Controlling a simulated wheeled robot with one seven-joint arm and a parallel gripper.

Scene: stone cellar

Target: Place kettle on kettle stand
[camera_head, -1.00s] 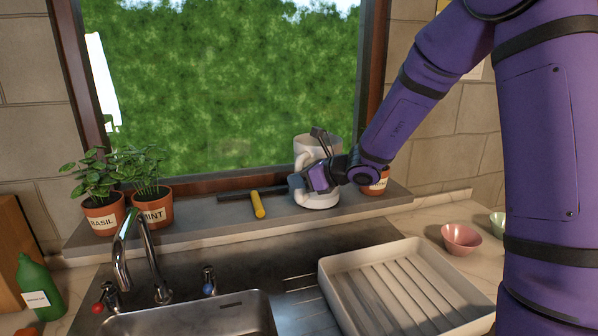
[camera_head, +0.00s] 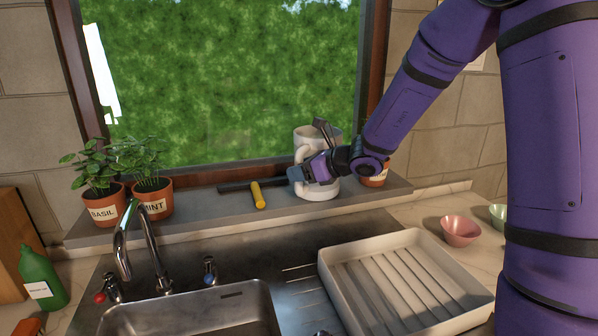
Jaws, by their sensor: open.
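A white jug-like vessel (camera_head: 327,188), seemingly the kettle, stands upright on the window sill, with its handle (camera_head: 301,155) on the left. My gripper (camera_head: 301,173) is in front of it at the handle's lower part. Its jaws are open. I cannot tell whether the handle lies between the fingers or whether they touch it. My gripper and wrist hide part of the vessel's front and right side. I cannot make out a kettle stand in this view.
Basil (camera_head: 104,208) and mint (camera_head: 154,203) pots, a tap (camera_head: 125,245), a white tray (camera_head: 335,262) and a pink bowl (camera_head: 460,231) are around.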

